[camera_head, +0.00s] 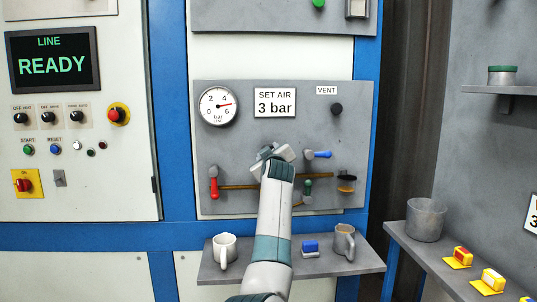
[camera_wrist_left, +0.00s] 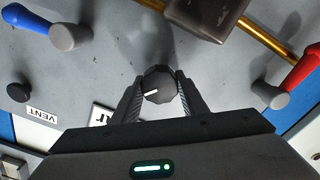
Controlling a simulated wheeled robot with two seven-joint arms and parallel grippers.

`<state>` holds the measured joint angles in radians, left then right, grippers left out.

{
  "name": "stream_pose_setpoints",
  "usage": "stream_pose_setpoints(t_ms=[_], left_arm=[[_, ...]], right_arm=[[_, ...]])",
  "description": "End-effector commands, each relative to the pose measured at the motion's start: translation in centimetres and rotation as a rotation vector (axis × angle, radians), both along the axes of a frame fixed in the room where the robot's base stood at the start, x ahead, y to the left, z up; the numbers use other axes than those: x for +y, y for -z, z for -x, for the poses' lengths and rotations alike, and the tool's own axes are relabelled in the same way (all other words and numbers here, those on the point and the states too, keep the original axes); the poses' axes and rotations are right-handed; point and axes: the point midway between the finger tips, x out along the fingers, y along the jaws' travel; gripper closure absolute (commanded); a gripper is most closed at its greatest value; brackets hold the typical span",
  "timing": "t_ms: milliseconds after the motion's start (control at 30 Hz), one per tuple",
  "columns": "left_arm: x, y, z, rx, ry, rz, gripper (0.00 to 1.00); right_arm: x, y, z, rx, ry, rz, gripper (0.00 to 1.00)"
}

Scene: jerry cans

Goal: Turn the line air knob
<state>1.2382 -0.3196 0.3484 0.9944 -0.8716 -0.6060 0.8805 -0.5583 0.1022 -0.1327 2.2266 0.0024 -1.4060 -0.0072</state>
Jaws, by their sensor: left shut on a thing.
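My left gripper (camera_head: 270,152) reaches up to the grey panel (camera_head: 313,195), in front of its middle. In the left wrist view its two fingers (camera_wrist_left: 158,90) are shut on a dark round knob (camera_wrist_left: 160,80), one finger on each side. A white mark on the knob points to the lower left of that view. In the head view my gripper hides the knob. The round gauge (camera_head: 217,106) shows its red needle between 4 and 6. The sign (camera_head: 275,103) reads SET AIR 3 bar. My right gripper is not in view.
A red-handled valve (camera_head: 214,186) is left of my arm, a blue lever (camera_head: 320,154) right of it. A black VENT knob (camera_head: 336,109) sits above. The shelf below holds a white mug (camera_head: 224,250), a blue block (camera_head: 310,245) and a grey mug (camera_head: 344,241).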

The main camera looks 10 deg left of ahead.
Motion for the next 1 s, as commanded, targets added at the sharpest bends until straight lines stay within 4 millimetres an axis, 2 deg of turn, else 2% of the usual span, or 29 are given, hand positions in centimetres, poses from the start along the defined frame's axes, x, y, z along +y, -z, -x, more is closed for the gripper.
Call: stream_pose_setpoints(t_ms=[33, 467, 500, 567, 1000], left_arm=[[-0.10, 0.52, -0.04, 0.005, 0.001, 0.011, 0.83], [-0.10, 0.56, -0.04, 0.002, 0.001, 0.022, 0.83], [-0.10, 0.55, -0.04, 0.002, 0.001, 0.022, 0.56], [-0.11, 0.51, -0.05, 0.001, 0.001, 0.021, 0.42], [0.08, 0.10, 0.00, -0.004, 0.000, 0.020, 0.42]], right_arm=[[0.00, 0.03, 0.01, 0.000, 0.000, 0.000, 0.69], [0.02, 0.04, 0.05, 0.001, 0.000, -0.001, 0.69], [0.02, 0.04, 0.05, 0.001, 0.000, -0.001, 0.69], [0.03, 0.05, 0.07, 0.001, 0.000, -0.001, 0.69], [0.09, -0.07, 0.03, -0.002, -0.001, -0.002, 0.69]])
